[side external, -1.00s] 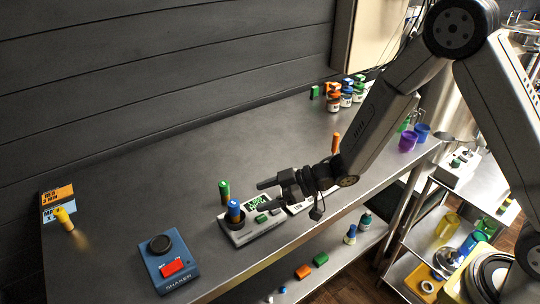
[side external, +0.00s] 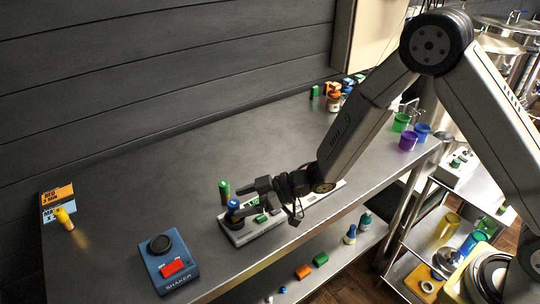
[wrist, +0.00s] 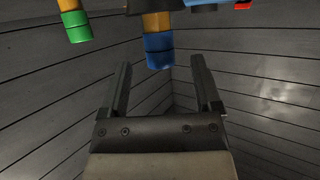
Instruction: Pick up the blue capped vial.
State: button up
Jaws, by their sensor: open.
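The blue capped vial (side external: 233,204) stands upright in the left part of the light rack-like device (side external: 246,233) on the bench. In the wrist view its blue cap and amber body (wrist: 158,48) show at the top, lined up between the fingertips. My gripper (side external: 242,198) is open and empty, held level just right of the vial. In the side view its nearer finger overlaps the vial below the cap. I cannot tell whether the tips reach around the vial. The green capped vial (side external: 225,189) stands just behind; it also shows in the wrist view (wrist: 76,25).
A blue shaker (side external: 168,262) stands left at the front edge. A yellow capped vial (side external: 63,217) is at a sign on the far left. Coloured cups (side external: 408,141) and small jars (side external: 334,103) stand at the far right and back. The middle of the bench is clear.

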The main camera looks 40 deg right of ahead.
jog(key=shift+x, duration=1.4)
jog(key=shift+s+r, duration=0.1)
grip_shut()
